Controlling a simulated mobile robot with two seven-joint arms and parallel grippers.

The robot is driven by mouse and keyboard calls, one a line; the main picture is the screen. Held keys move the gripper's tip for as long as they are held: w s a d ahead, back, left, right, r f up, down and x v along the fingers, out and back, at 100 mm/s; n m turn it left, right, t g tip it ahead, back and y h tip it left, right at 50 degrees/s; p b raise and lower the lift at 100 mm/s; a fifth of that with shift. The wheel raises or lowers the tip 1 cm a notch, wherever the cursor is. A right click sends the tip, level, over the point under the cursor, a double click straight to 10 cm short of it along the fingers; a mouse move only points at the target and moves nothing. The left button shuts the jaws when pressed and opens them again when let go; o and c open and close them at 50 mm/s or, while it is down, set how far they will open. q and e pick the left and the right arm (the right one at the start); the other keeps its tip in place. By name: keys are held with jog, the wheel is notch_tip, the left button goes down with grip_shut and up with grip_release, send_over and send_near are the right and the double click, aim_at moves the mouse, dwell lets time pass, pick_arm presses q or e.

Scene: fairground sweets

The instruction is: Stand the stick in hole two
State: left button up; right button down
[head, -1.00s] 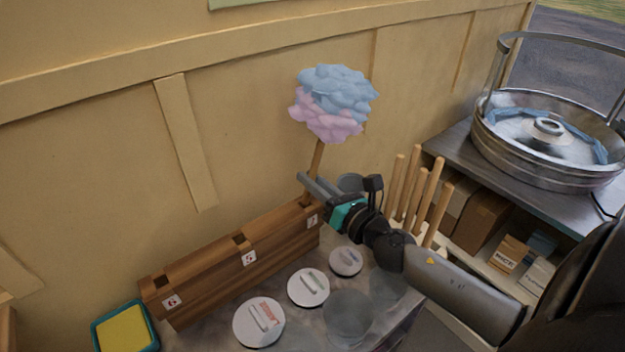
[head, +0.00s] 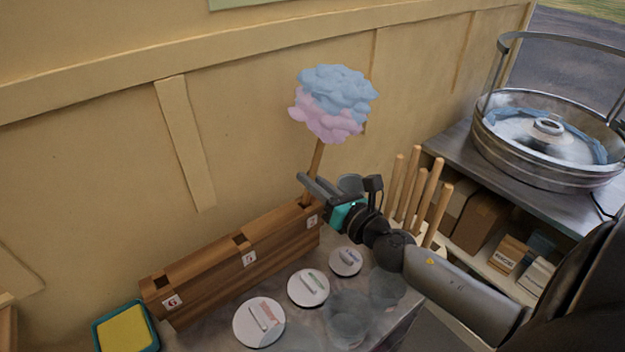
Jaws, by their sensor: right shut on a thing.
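A wooden stick (head: 318,157) stands nearly upright, leaning slightly, with blue and pink candy floss (head: 334,103) on top. My right gripper (head: 312,187) is shut on the stick below the floss. The long wooden rack (head: 205,262) stands against the wall, with a hole at its left end, one in the middle (head: 240,238) and one at its right end. Each has a small white label on the front, too small to read surely. The stick's lower end is at the right-end hole; I cannot tell how deep it sits. My left gripper is out of view.
Round white lids (head: 259,321) lie in front of the rack beside clear containers. Several bare sticks (head: 421,190) stand right of my gripper. A yellow sponge in a teal tray (head: 125,328) is at lower left. A metal floss machine (head: 548,140) stands at right.

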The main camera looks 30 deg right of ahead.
aim_at(300, 208)
jog(key=shift+f+b, duration=0.8)
jog(key=shift+f, duration=0.2)
jog(key=c, duration=0.8)
grip_release()
jog(key=shift+o, duration=0.2)
jog(key=shift+a+r, duration=0.1)
jog(key=shift+a, duration=0.05)
jog(key=shift+a+p, duration=0.4)
jog(key=shift+a, duration=0.5)
jog(key=shift+s+a+p, duration=0.1)
jog(key=shift+a+p, duration=0.2)
jog(key=shift+a, duration=0.2)
jog(key=shift+o, duration=0.4)
